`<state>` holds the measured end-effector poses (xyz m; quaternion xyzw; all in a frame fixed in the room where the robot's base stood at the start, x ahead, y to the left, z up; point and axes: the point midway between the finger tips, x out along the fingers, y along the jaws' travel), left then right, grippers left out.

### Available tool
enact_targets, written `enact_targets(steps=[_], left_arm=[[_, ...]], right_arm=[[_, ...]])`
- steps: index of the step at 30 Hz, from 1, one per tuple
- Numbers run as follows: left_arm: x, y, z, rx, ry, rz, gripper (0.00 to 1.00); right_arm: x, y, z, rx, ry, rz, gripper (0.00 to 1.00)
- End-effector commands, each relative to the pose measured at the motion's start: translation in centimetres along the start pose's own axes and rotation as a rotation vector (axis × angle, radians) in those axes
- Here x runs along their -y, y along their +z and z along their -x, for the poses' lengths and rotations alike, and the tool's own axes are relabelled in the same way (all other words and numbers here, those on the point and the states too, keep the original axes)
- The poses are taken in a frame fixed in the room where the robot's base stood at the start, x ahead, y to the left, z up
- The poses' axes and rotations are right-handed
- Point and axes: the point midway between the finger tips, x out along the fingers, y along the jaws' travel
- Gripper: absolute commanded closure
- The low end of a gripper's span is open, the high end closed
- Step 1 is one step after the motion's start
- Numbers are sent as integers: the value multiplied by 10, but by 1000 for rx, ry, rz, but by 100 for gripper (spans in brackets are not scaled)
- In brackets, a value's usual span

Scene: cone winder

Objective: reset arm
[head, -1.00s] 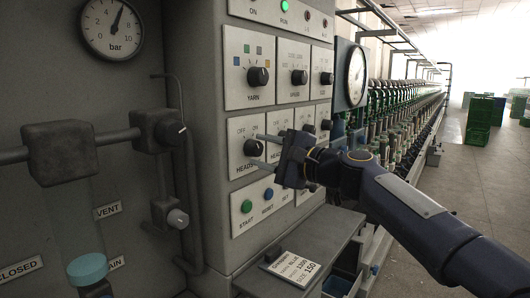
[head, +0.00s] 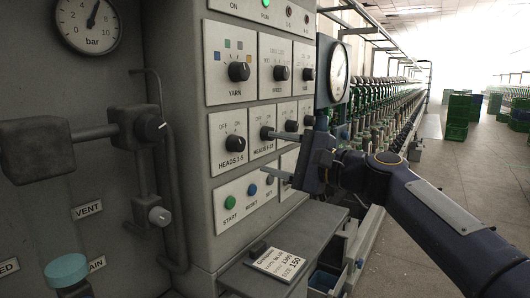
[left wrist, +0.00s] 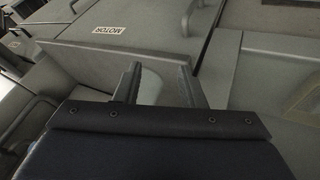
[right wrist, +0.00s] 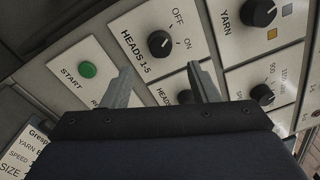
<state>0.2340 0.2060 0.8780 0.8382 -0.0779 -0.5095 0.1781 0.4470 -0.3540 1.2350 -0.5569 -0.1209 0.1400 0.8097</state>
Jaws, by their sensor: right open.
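My right gripper (head: 267,154) is open and empty in front of the control panel (head: 214,190). In the right wrist view its two fingers (right wrist: 158,76) are apart, with the panel beyond them. The HEADS 1-5 knob (head: 235,143) is left of the fingertips and clear of them; it also shows in the right wrist view (right wrist: 160,44). The knob beside it (head: 266,132) is partly behind the upper finger. My left gripper (left wrist: 156,76) shows only in the left wrist view, open and empty, above a grey surface near a MOTOR label (left wrist: 109,22).
A green START button (head: 231,202) and blue button (head: 252,190) are below the knobs. A grey ledge with a printed card (head: 278,264) is below my right gripper. Pipes and valves (head: 138,127) are at left. A long row of spindles and an open aisle (head: 450,190) are at right.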

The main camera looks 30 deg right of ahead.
Motion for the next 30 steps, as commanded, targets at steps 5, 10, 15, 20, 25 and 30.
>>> enact_targets(steps=[5,10,15,20,25,30], left_arm=[[0,0,0,0,0,0,64],[0,0,0,0,0,0,64],[0,0,0,0,0,0,64],[-5,-6,11,0,0,0,64],[-20,-22,43,0,0,0,64],[-33,-37,73,0,0,0,64]], right_arm=[[0,0,1,0,0,0,46],[0,0,1,0,0,0,46],[0,0,1,0,0,0,46],[-17,15,4,10,73,66,46],[-96,63,27,83,350,354,46],[-196,105,78,236,668,742,46]])
